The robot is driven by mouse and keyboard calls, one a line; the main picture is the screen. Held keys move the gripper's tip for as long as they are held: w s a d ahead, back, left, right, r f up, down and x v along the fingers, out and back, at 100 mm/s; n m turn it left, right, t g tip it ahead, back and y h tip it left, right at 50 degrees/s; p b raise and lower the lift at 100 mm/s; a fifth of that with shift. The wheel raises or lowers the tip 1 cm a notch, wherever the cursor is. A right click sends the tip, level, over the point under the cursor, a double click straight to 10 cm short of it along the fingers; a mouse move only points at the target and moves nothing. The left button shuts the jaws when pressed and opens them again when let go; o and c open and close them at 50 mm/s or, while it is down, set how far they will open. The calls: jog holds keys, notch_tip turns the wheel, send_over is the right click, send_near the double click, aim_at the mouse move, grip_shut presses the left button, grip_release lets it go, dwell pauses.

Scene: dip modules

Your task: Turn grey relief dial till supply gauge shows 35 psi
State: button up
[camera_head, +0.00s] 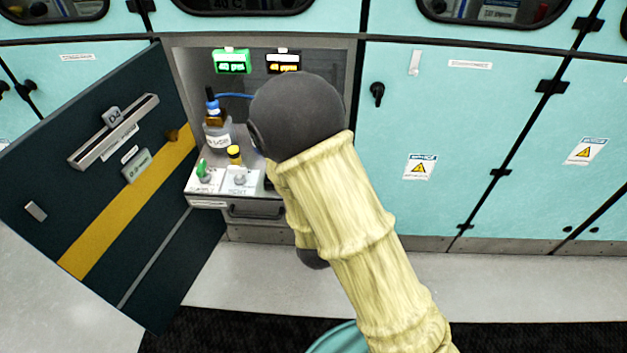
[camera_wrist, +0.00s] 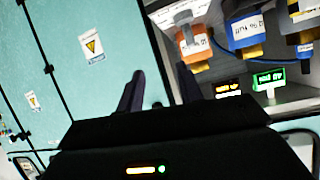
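The grey dial (camera_head: 239,179) sits on a white plate on the pulled-out shelf of the open cabinet, right of a green dial (camera_head: 204,173). A green-lit gauge (camera_head: 232,62) and an amber-lit gauge (camera_head: 283,62) hang on the cabinet's back wall. The green one seems to read about 40 psi; the amber digits are too small to be sure, and I cannot tell which is the supply gauge. In the wrist view, my gripper (camera_wrist: 159,70) is open and empty, with no dial between its fingers. In the head view my arm hides it.
A bottle with a blue top (camera_head: 216,130) and a yellow-capped item (camera_head: 234,154) stand behind the dials. The dark cabinet door (camera_head: 125,190) is swung open at left. A drawer handle (camera_head: 250,212) is below the shelf. Closed teal doors (camera_head: 455,130) line the right.

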jog(key=s+a+f+n+t+y+b, duration=0.1)
jog(key=s+a+f+n+t+b, duration=0.1)
jog(key=a+f+t+b, duration=0.2)
jog(key=shift+s+a+t+b, duration=0.15)
jog(key=shift+a+t+b, duration=0.2)
jog(key=shift+t, duration=0.25)
jog(key=w, duration=1.7)
jog(key=shift+w+d, duration=0.25)
jog(key=shift+d, duration=0.05)
grip_shut()
